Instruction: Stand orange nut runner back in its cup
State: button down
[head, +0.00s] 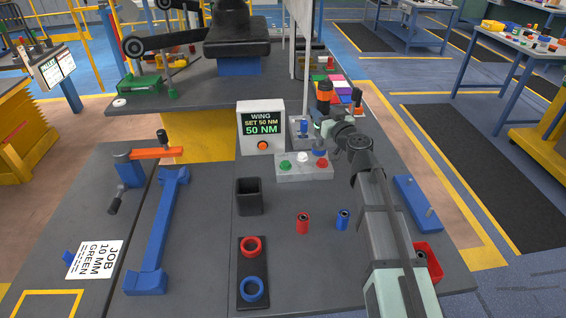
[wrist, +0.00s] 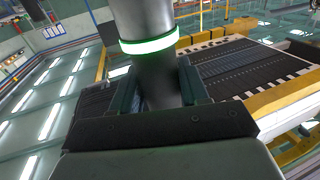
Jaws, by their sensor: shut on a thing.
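My gripper (head: 322,126) is at the back right of the bench, shut on a grey cylindrical body with a glowing green ring, seen close in the wrist view (wrist: 148,45). An orange and black body (head: 324,98) shows just beyond the gripper in the head view; it appears to be the upper part of the held orange nut runner. The tool's lower end is hidden. A black square cup (head: 249,197) stands open and looks empty on the bench, to the left of and nearer than my gripper.
A red socket (head: 303,223), a blue socket (head: 343,219) and a black plate with two rings (head: 253,268) are in front. A blue stand with an orange arm (head: 157,153) is left.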

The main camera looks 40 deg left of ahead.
jog(key=s+a+r+n+g+y, duration=0.15)
jog(key=s+a+r+g, duration=0.35)
jog(key=s, duration=0.6)
jog(key=s+a+r+n, duration=0.25)
jog(key=s+r, duration=0.35)
jog(key=s, duration=0.5)
jog(key=s+f+n+g, duration=0.1)
jog(key=s+f+g, duration=0.1)
jog(key=f, duration=0.7)
jog(key=s+f+g, duration=0.1)
jog(key=s+f, duration=0.1)
jog(key=f, duration=0.8)
jog(key=shift+s+d+f+n+g+y, duration=0.15)
jog(key=shift+s+d+n+g+y, duration=0.15)
jog(key=shift+s+n+g+y, duration=0.1)
jog(key=shift+f, duration=0.15)
jog(key=c, duration=0.6)
grip_release()
jog(key=shift+o, duration=0.2)
